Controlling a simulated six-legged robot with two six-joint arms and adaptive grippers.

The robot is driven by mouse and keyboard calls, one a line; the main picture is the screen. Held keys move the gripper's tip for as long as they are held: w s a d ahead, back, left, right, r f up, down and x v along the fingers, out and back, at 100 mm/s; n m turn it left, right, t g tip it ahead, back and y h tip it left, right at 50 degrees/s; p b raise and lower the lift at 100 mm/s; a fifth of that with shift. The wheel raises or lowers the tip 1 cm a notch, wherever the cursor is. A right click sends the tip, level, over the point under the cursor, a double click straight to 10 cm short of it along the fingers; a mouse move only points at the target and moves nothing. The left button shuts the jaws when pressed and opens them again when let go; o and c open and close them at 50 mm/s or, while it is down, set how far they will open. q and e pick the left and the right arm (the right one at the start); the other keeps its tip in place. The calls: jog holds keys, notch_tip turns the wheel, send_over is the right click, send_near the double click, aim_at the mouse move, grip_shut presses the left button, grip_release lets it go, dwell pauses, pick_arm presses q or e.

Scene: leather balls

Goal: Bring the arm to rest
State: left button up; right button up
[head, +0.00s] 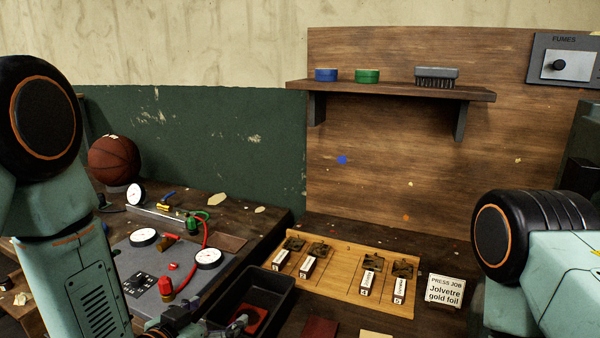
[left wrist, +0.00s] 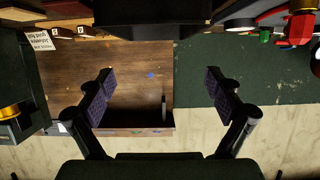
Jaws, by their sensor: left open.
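My left arm (head: 70,255) comes in at the left of the head view. My left gripper (head: 208,325) shows only partly at the bottom edge, by the black tray. In the left wrist view its two dark finger pads (left wrist: 160,92) stand wide apart with nothing between them. The wrist view is upside down, with the wooden back panel (left wrist: 140,65) and green wall beyond the fingers. My right arm (head: 545,265) shows at the right edge of the head view; its gripper is out of view.
A black tray (head: 272,288) stands beside a wooden board (head: 335,262) holding several small stamps. Gauges and a red hose (head: 205,232) sit on the left bench, with a basketball (head: 113,160) behind. A shelf (head: 400,89) and a sign (head: 445,291) are farther right.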

pick_arm(q)
jog(key=x, duration=0.8)
jog(key=shift+w+d+r+p, duration=0.1)
jog(key=shift+w+r+p, duration=0.1)
jog(key=shift+r+p, duration=0.65)
jog(key=shift+s+r, duration=0.2)
jog(key=shift+r, duration=0.1)
jog(key=shift+w+f, duration=0.15)
jog(key=shift+w, duration=0.05)
jog(key=shift+f, duration=0.1)
